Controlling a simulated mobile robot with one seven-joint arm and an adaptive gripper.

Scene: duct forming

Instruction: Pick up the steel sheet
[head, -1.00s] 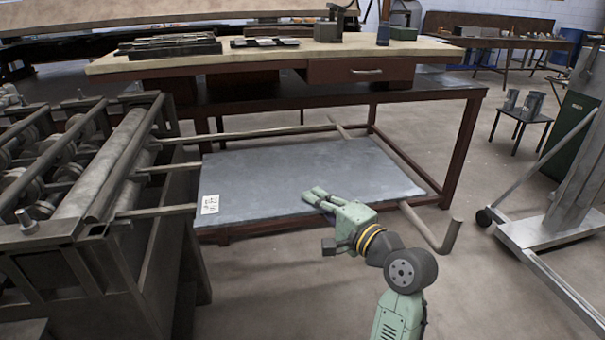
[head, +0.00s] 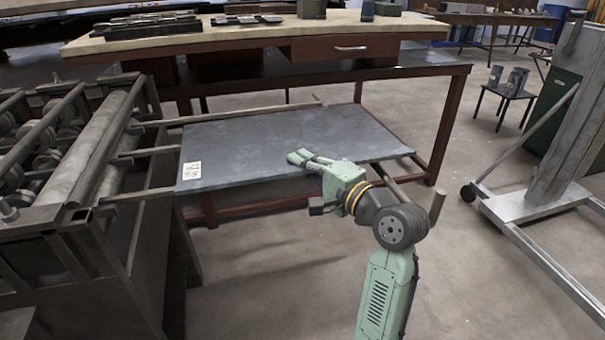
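The steel sheet (head: 250,147) is a large flat grey plate with a small white label (head: 191,170) at its near left corner. It lies roughly level, low in front of the table and a little above the rails and the red lower frame. My gripper (head: 301,159) is at the sheet's front edge, right of its middle, with its fingers reaching over the plate. It appears shut on the sheet, which has risen along with it. The exact contact is small, and anything under the plate is hidden.
A roller machine (head: 95,165) stands close on the left, its rails running beneath the sheet. The workbench (head: 385,30) with tools is behind. A bent bar end (head: 437,205) sticks up at the right. A wheeled stand (head: 540,200) is further right. The front floor is clear.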

